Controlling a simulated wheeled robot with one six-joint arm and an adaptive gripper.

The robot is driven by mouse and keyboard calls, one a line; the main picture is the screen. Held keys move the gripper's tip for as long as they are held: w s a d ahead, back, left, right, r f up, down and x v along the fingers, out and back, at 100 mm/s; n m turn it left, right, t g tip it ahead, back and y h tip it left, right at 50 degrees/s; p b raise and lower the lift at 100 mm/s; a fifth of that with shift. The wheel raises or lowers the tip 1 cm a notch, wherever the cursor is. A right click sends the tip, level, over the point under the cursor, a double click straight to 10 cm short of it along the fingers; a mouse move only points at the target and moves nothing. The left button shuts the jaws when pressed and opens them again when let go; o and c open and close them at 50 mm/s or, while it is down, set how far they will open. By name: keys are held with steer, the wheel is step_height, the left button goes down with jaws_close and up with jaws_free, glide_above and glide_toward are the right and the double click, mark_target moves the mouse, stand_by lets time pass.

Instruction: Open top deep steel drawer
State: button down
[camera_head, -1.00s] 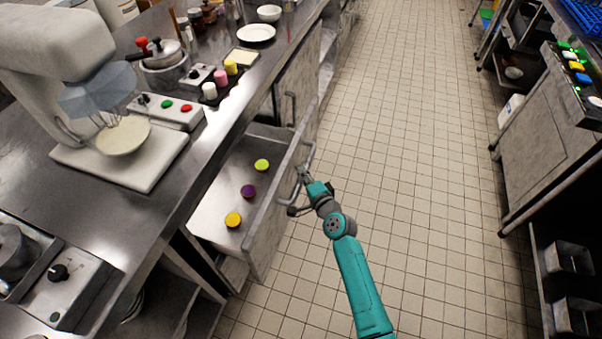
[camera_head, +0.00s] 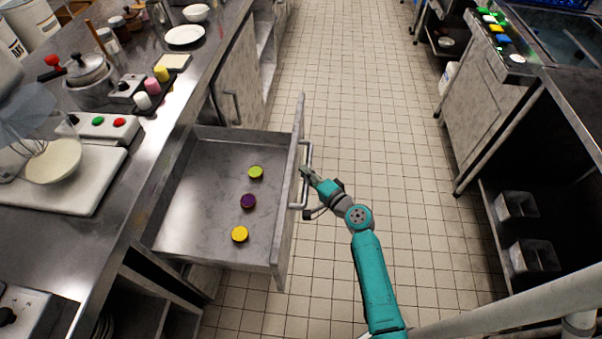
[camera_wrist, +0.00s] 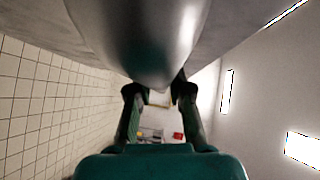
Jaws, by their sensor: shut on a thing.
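The top deep steel drawer (camera_head: 200,190) stands pulled well out from under the steel counter in the head view. A green, a purple and a yellow round piece lie on its floor: green (camera_head: 256,172), purple (camera_head: 248,201), yellow (camera_head: 240,234). Its bar handle (camera_head: 307,160) is on the outer face of the drawer front. My gripper (camera_head: 306,171) is shut on the handle. In the wrist view the handle (camera_wrist: 150,45) looms large and close, between the two fingers (camera_wrist: 160,95).
The tiled aisle (camera_head: 370,120) is clear. A dark shelf unit with small bins (camera_head: 517,206) stands on the right.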

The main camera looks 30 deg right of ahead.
steer(key=c, duration=1.1)
jaws_free()
steer(key=shift+o, duration=0.2)
steer(key=s+d+r, duration=0.1)
steer(key=s, duration=1)
steer(key=shift+s+d+r, duration=0.3)
steer(key=shift+s+d, duration=0.1)
